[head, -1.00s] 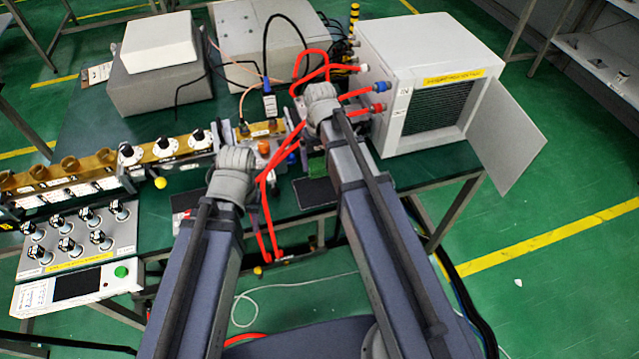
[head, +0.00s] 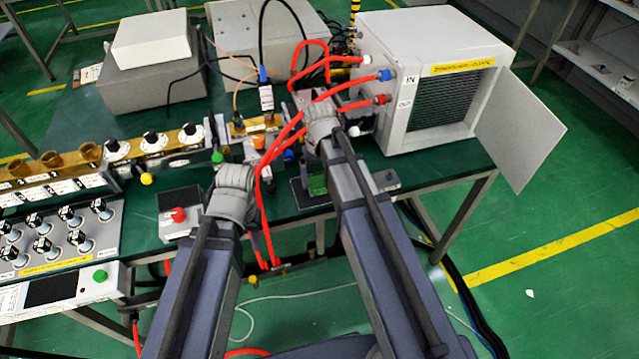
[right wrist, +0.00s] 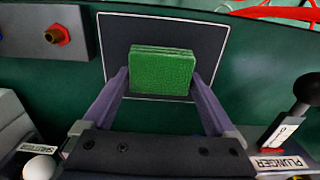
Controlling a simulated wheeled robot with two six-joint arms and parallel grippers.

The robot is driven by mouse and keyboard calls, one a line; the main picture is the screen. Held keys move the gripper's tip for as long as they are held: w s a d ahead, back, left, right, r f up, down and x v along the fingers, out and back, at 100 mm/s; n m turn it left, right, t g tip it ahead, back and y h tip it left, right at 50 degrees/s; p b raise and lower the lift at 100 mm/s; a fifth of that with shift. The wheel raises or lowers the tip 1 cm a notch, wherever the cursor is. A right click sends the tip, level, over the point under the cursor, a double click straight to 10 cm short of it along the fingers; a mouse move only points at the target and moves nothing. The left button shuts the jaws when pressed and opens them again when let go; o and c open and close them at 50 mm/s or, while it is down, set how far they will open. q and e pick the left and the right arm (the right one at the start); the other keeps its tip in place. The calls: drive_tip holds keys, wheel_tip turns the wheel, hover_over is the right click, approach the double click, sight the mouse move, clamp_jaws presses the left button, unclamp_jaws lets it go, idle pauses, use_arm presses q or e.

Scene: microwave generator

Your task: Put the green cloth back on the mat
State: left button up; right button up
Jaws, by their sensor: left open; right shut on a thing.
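The green cloth (right wrist: 161,72) is a folded, square pad between the two fingers of my right gripper (right wrist: 160,85), which is shut on it. In the right wrist view the cloth lies within the white outline of the black mat (right wrist: 117,40). I cannot tell whether it touches the mat. In the head view the cloth (head: 317,186) shows beside my right forearm, over the mat (head: 299,198), which the arm partly covers. My left gripper (head: 258,235) is open beside the red hose, mostly hidden behind its own wrist.
A white generator box (head: 430,80) with an open door stands to the right. Red hoses (head: 300,115) run close to both wrists. A red-button box (head: 180,222) and knob panels (head: 60,235) stand left. A black plunger knob (right wrist: 307,88) is right of the gripper.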

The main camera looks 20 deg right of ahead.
sight(320, 179)
drive_tip(key=shift+f, duration=0.15)
drive_tip(key=o, duration=0.8)
drive_tip(key=shift+o, duration=0.2)
drive_tip(key=shift+r, duration=0.2)
wheel_tip(320, 179, up, 12)
drive_tip(key=p, duration=1.2)
drive_tip(key=s+a+n, duration=0.1)
drive_tip(key=s+a, duration=0.4)
drive_tip(key=s, duration=0.2)
drive_tip(key=s+a+n+h, duration=0.1)
drive_tip(key=s+a+n, duration=0.1)
drive_tip(key=s+a, duration=0.3)
drive_tip(key=s, duration=0.3)
drive_tip(key=shift+a, duration=0.25)
